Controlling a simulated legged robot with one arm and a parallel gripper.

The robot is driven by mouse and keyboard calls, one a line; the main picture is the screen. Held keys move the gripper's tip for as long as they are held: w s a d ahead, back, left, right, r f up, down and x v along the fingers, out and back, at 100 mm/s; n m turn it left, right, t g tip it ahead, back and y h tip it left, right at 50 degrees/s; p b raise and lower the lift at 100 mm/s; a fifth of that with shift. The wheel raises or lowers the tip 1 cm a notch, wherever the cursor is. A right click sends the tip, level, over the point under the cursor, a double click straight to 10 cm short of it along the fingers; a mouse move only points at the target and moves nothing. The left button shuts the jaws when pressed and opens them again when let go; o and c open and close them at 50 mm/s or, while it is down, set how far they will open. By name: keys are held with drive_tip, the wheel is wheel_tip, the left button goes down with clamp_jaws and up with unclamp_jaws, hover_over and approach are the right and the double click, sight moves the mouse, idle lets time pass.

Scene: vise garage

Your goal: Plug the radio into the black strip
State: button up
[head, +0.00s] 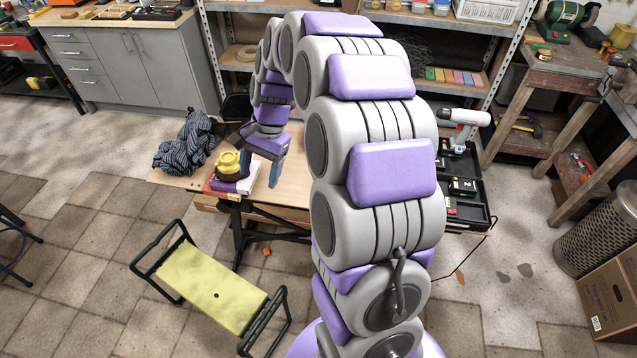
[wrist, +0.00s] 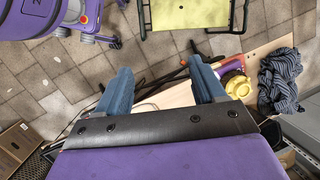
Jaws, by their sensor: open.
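I cannot make out a radio, its plug or a black power strip in either view; my arm hides much of the low wooden table (head: 292,180). My gripper (head: 258,168) is over the left part of that table, beside a yellow object (head: 229,163) on a small stack of books (head: 236,184). In the wrist view, my gripper (wrist: 160,66) has its two blue fingers wide apart with nothing between them. The yellow object (wrist: 236,87) shows there to the right of the right finger.
A striped dark cloth (head: 188,142) lies at the table's left end. A black tray (head: 467,210) with a drill (head: 460,117) and batteries is right of my arm. A yellow-topped kneeler (head: 210,287) stands in front. Open tiled floor lies to the left.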

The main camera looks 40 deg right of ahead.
drive_tip(key=w+d+f+m+t+p, duration=0.1)
drive_tip(key=w+d+f+m, duration=0.3)
drive_tip(key=d, duration=0.4)
drive_tip(key=w+d+f+m+t+p, duration=0.1)
drive_tip(key=w+d+f+m, duration=0.35)
drive_tip(key=d, duration=0.35)
drive_tip(key=d+f+m, duration=0.3)
drive_tip(key=d+f, duration=0.2)
drive_tip(key=d, duration=0.3)
drive_tip(key=d+f+m+t, duration=0.1)
drive_tip(key=d+f+m, duration=0.2)
drive_tip(key=d+f, duration=0.2)
drive_tip(key=d, duration=0.3)
drive_tip(key=shift+s+p, duration=0.3)
drive_tip(key=shift+p, duration=0.1)
drive_tip(key=b+x, duration=0.3)
drive_tip(key=x, duration=0.9)
drive_tip(key=shift+d+f, duration=0.1)
drive_tip(key=shift+d, duration=0.1)
